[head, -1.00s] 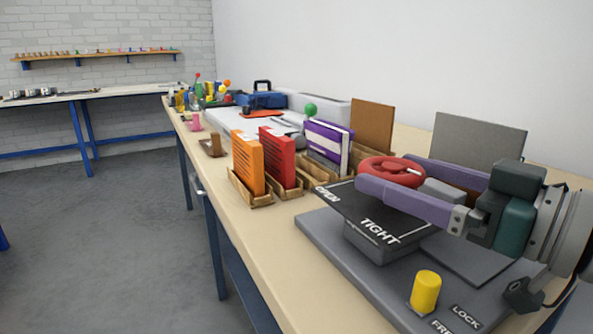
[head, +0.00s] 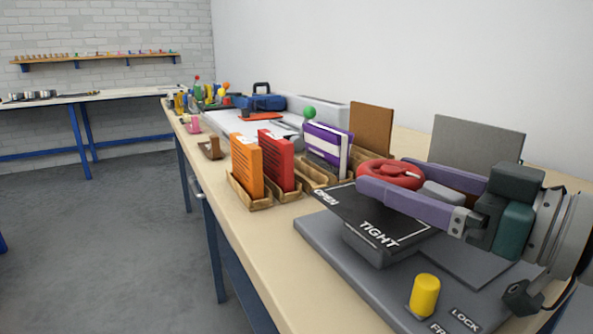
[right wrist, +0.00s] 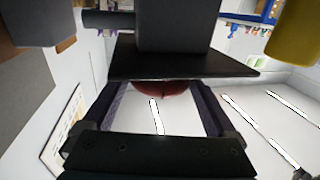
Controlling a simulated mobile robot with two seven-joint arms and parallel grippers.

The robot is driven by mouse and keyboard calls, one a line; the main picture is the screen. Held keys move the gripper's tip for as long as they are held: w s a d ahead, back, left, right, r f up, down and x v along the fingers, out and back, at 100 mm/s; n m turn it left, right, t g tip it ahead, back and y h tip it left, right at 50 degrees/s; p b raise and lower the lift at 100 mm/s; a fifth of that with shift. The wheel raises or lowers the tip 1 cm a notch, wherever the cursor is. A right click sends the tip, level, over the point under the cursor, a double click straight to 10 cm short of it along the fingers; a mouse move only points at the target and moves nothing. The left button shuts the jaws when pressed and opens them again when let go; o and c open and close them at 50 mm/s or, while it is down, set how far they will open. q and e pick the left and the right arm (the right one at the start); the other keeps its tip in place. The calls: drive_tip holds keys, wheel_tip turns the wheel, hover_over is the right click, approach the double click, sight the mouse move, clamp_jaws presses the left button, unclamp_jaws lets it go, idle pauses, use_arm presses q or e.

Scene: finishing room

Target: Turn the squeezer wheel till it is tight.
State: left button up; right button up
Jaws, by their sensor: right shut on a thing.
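The red squeezer wheel (head: 374,172) sits above a black plate (head: 345,207) marked OPEN at its left corner and TIGHT at its front. A short white mark shows on the wheel's right side. My right gripper (head: 386,176) reaches in from the right, its two purple fingers on either side of the wheel, shut on it. In the right wrist view a sliver of the red wheel (right wrist: 160,88) shows between the fingers, partly hidden by the black plate (right wrist: 185,65). The near finger hides part of the wheel in the head view. My left gripper is out of view.
A yellow knob (head: 425,296) stands on the grey base (head: 335,248) near a LOCK label. Orange (head: 246,165) and red (head: 276,160) books stand in wooden holders to the left, with a purple one (head: 326,150) behind. A grey panel (head: 474,143) stands behind the gripper.

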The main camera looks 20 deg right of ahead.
idle(0.9)
drive_tip(key=o, duration=1)
drive_tip(key=p+v, duration=0.2)
drive_tip(key=v, duration=0.7)
drive_tip(key=shift+r, duration=0.1)
drive_tip(key=shift+s+d, duration=0.1)
drive_tip(key=shift+s, duration=0.3)
